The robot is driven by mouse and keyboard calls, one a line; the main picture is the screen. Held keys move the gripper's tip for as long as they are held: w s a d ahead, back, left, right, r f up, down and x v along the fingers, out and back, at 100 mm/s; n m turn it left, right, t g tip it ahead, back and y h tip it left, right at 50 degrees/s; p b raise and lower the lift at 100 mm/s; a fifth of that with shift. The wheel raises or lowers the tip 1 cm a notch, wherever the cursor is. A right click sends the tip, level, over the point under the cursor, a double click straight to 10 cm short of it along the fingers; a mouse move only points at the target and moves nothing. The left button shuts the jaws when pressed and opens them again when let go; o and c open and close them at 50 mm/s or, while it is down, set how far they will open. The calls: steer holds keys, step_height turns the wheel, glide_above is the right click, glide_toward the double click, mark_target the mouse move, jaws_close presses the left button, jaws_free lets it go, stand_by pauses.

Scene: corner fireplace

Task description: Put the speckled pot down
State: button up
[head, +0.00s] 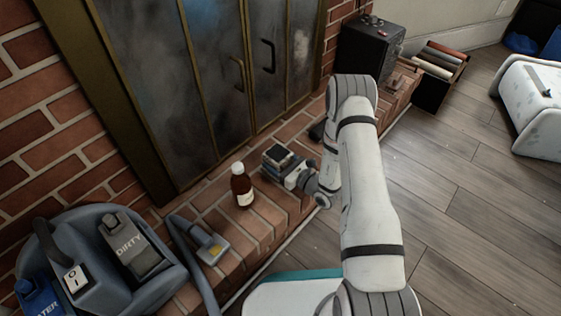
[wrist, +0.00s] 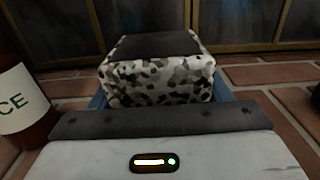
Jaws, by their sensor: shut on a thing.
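The speckled pot (wrist: 160,80) is a squarish block with black, grey and white spots and a dark top. In the wrist view it sits upright between the bluish fingers of my gripper (wrist: 158,95), which is shut on it. In the head view the pot (head: 277,154) shows small at the end of my gripper (head: 283,165), over the brick hearth (head: 222,212), in front of the metal fireplace doors. Its underside is hidden, so I cannot tell whether it touches the bricks.
A brown bottle (head: 241,185) with a white label stands close to the left of the pot. A grey cleaning machine (head: 150,275) and its hose nozzle (head: 208,247) lie further left. A black box (head: 370,48) stands at the hearth's far end.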

steer(key=o, duration=1.3)
steer(key=shift+f, duration=0.1)
